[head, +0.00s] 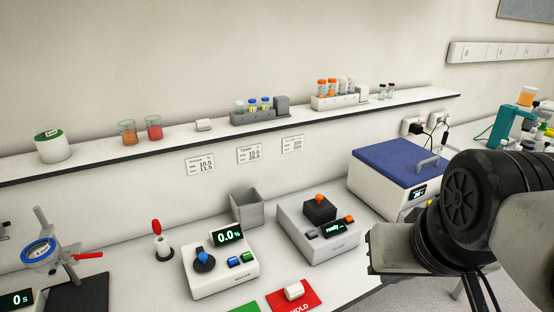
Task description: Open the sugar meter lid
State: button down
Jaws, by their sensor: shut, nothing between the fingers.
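The sugar meter (222,280) is a white box on the bench, left of centre, with a display reading 0.0%. Its small dark round lid (204,265) with a blue knob (202,253) lies on top at the left and looks closed. A blue and a green button sit at its right front. My gripper (376,257) is at the right, well apart from the meter, at the end of my dark arm. It is shut and empty; its fingertips are hard to make out.
A grey device reading "ready" (318,244) and an open grey bin (247,208) stand right of and behind the meter. A red-topped post (157,238) stands to its left. Red (292,296) and green (263,303) mats lie in front. A shelf (190,131) with samples runs above.

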aim_at(205, 262)
jog(key=u, duration=1.05)
jog(key=i+j, duration=0.35)
